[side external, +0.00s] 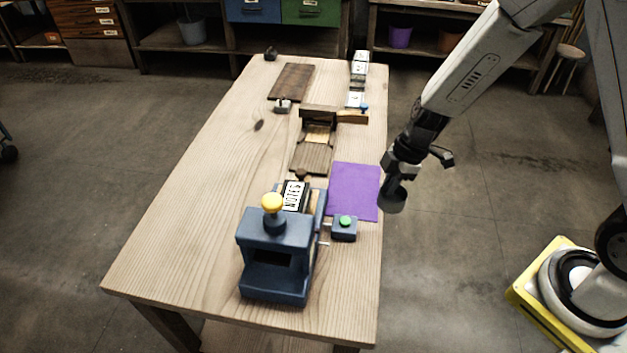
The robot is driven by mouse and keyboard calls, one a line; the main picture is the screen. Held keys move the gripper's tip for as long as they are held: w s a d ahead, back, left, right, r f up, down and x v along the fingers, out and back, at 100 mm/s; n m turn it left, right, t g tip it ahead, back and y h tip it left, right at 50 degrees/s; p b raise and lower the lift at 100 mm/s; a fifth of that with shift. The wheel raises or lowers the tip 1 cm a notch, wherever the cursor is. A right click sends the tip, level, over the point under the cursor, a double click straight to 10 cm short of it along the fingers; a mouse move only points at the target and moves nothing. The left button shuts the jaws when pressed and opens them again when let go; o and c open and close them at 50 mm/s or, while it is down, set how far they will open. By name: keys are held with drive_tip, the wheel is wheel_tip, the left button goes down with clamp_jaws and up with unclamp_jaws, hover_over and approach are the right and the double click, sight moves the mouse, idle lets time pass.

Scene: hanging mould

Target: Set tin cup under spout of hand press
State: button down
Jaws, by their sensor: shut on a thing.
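The tin cup (391,202) is a small grey cylinder hanging below my gripper (396,180). My gripper is shut on it and holds it at the table's right edge, beside the purple mat. It looks raised, but its exact height is hard to tell. The hand press (278,240) appears to be the dark blue machine with a yellow knob at the near end of the table. A dark recess opens in its front. I cannot make out a spout. My gripper is to the right of the press and farther back, apart from it.
A blue box with a green button (344,229) stands right of the press. A purple mat (353,190) lies behind it. A "NOTES" block (293,196) and wooden pieces (312,157) stand behind the press. The table's left side (205,200) is mostly clear.

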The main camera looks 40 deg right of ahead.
drive_tip(key=s+a, duration=0.8)
drive_tip(key=s, duration=0.2)
drive_tip(key=shift+s+a+n, duration=0.2)
drive_tip(key=shift+a+n, duration=0.1)
drive_tip(key=shift+n, duration=0.1)
drive_tip(key=shift+w+f, duration=0.1)
approach(327, 248)
drive_tip(key=shift+s+a+f, duration=0.4)
drive_tip(key=shift+a+f, duration=0.2)
drive_tip(key=shift+a, duration=0.05)
drive_tip(key=shift+w+a+f, duration=0.15)
drive_tip(key=shift+w+f, duration=0.35)
drive_tip(key=shift+f, duration=0.1)
drive_tip(key=shift+w, duration=0.1)
drive_tip(key=shift+w+f, duration=0.1)
drive_tip(key=shift+f, duration=1.75)
